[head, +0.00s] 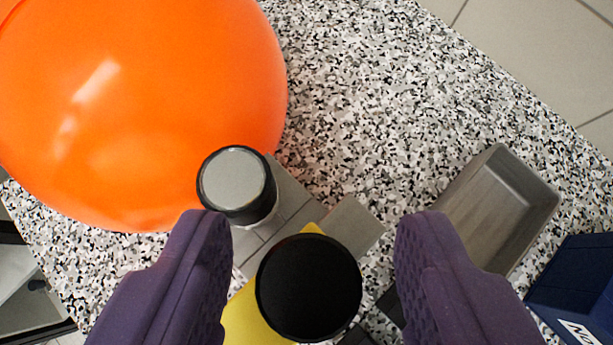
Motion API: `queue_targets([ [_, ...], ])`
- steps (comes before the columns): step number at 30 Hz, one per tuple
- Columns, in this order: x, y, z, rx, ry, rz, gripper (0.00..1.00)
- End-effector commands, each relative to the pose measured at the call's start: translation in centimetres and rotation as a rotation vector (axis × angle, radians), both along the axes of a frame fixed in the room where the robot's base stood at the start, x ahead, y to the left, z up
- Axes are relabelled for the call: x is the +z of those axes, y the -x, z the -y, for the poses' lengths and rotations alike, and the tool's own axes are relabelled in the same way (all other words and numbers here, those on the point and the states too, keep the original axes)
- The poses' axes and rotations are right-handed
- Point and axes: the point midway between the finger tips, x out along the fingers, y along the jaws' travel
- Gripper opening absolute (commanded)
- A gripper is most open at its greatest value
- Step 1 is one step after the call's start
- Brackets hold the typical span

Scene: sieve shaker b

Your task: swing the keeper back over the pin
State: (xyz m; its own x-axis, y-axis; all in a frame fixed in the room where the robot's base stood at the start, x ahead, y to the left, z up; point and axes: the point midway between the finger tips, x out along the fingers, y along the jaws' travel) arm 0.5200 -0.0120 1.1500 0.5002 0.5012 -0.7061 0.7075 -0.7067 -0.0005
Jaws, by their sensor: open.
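My gripper (314,222) is open, with its two purple fingers spread wide. Between them is a round black knob (309,288), seen from above. A yellow part (248,318), likely the keeper, shows beside and under the knob; most of it is hidden. The knob appears apart from both fingers. A short upright cylinder with a grey top and black rim (234,181) stands just beyond the left fingertip. It may be the pin, but I cannot tell for certain. Both are by a grey blocky base (294,205).
A large glossy orange round object (150,95) fills the upper left, close to the grey-topped cylinder. An empty grey tray (500,205) lies right of the right finger. A navy box (575,285) with a white label is at lower right. Speckled counter (370,90) is clear at the top middle.

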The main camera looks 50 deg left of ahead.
Motion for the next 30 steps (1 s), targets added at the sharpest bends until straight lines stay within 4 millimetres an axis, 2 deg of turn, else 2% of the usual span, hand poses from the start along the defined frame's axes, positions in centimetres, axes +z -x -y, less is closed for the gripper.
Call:
queue_targets([
  [3,-0.64,-0.38,-0.45,0.001,0.001,-0.002,0.54],
  [11,-0.71,-0.49,-0.51,0.000,0.001,-0.001,0.54],
  [18,-0.69,-0.49,-0.49,0.000,0.001,-0.001,0.01],
  [30,-0.71,-0.50,-0.51,-0.024,0.002,0.000,0.00],
])
